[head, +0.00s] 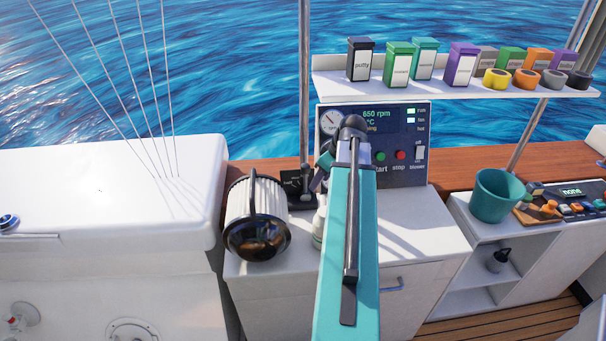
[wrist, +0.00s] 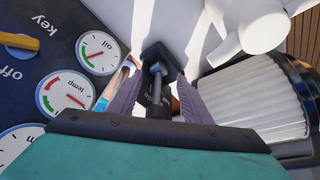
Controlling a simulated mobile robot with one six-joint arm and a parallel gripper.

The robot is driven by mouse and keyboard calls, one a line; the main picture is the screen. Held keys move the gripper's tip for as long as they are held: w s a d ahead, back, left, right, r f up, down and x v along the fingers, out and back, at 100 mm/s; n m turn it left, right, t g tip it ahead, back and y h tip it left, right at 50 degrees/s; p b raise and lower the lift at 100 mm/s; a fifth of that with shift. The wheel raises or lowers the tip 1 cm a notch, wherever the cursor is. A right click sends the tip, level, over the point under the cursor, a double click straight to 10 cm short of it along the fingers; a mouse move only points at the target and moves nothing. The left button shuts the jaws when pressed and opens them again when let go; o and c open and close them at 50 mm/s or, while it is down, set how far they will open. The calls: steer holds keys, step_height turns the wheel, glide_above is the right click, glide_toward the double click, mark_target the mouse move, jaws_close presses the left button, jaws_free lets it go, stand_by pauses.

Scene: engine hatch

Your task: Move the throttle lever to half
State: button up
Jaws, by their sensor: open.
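The throttle's black base (head: 293,187) stands on the white cabinet, left of the engine panel in the head view; small white marks show on it. In the wrist view, the throttle lever (wrist: 157,88) is a dark rod rising toward me from its black base (wrist: 160,58). My gripper (wrist: 157,92) is open, with one grey finger on each side of the lever; I cannot tell whether either finger touches it. In the head view, my gripper (head: 322,172) is partly hidden behind my teal arm, and the lever is hard to make out there.
A ribbed white filter with a dark end (head: 257,215) stands close left of the throttle; it also shows in the wrist view (wrist: 255,98). The engine panel (head: 410,140) is close on the other side. A shelf of containers (head: 400,90) hangs above.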

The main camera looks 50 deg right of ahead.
mark_target(308, 166)
steer(key=w, duration=0.2)
steer(key=w+p, duration=0.1)
steer(key=w, duration=0.3)
steer(key=shift+w+a+r+p, duration=0.1)
steer(key=shift+w+a+p, duration=0.15)
steer(key=shift+p, duration=0.15)
steer(key=shift+x, duration=0.8)
steer(key=shift+p+x, duration=0.35)
steer(key=shift+x, duration=0.55)
steer(key=shift+w+a, duration=0.1)
steer(key=shift+c, duration=0.4)
jaws_close()
